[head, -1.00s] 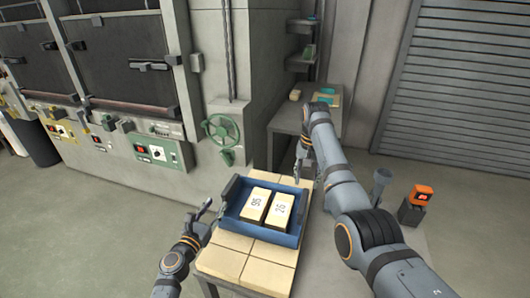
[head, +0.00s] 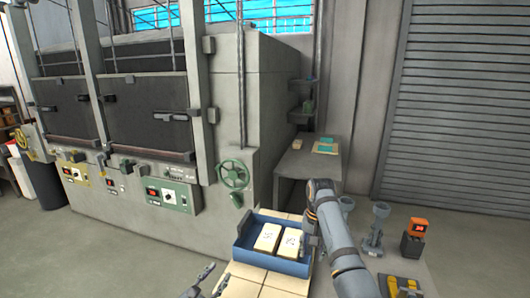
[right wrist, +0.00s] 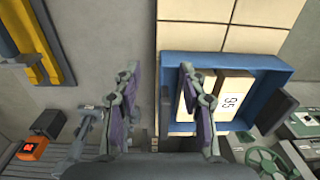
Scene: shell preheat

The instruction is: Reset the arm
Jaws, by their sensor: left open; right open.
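My right gripper (right wrist: 160,105) is open and empty, with both fingers spread in the right wrist view. In the head view it is mostly hidden by its own arm, at the right side of the blue tray. My left gripper (head: 215,279) is open at the bottom edge of the head view, left of the tray and apart from it; only its fingertips show clearly. The blue tray (head: 265,262) rests on a tiled table (head: 246,275) and holds two pale numbered bricks (head: 268,237). One brick reads 95 in the right wrist view (right wrist: 229,100).
A furnace with dark doors and control panels (head: 172,196) stands behind left, with a green handwheel (head: 232,175). A grey side table (head: 300,162) is behind the tray. An orange-topped device (head: 416,232) and a grey stand (head: 376,228) are at right. Open floor lies at left.

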